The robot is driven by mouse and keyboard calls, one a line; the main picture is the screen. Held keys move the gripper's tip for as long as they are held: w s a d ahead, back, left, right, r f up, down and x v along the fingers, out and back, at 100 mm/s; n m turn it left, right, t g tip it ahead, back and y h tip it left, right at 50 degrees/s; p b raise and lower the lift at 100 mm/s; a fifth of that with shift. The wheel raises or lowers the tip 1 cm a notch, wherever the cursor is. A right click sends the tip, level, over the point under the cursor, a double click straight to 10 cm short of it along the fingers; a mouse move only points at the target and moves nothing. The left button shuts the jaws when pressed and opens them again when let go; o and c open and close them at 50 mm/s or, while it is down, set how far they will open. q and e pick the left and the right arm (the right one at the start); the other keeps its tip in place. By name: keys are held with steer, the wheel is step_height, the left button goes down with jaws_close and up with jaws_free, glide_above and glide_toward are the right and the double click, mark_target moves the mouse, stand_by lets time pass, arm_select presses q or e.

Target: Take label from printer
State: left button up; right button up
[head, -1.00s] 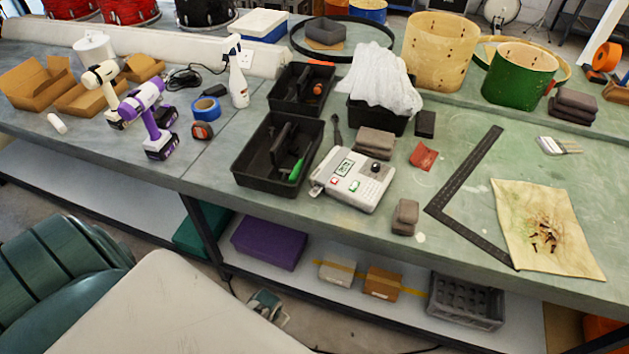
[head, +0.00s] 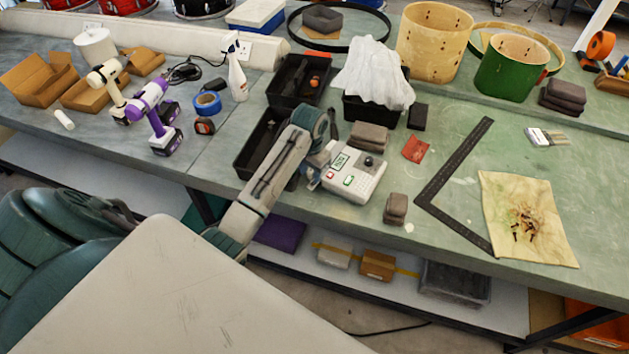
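The label printer (head: 354,176), a pale box with a small green screen, a dark knob and coloured buttons, sits on the green bench top near the front edge. My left arm reaches over the bench's front edge, and my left gripper (head: 314,178) is at the printer's left end. It is small and partly hidden by my own wrist, so I cannot tell whether its fingers are open or shut. No label shows clearly there; the gripper covers that end of the printer. My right gripper is not in view.
A black tool tray (head: 252,150) lies behind my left arm. Two drills (head: 156,118) stand at left.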

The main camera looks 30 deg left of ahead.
arm_select(q)
steer(key=w+a+r, duration=0.1)
steer(key=w+r, duration=0.1)
steer(key=w, duration=0.1)
glide_above(312, 184)
step_height(312, 184, down, 6)
steer(key=shift+s+d+f, duration=0.1)
steer(key=shift+d, duration=0.05)
steer(key=shift+f, duration=0.9)
steer(key=shift+f+b, duration=0.7)
steer(key=shift+f, duration=0.45)
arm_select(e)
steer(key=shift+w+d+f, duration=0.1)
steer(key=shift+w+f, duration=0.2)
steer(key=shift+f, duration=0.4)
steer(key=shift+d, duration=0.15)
arm_select(q)
steer(key=c, duration=0.5)
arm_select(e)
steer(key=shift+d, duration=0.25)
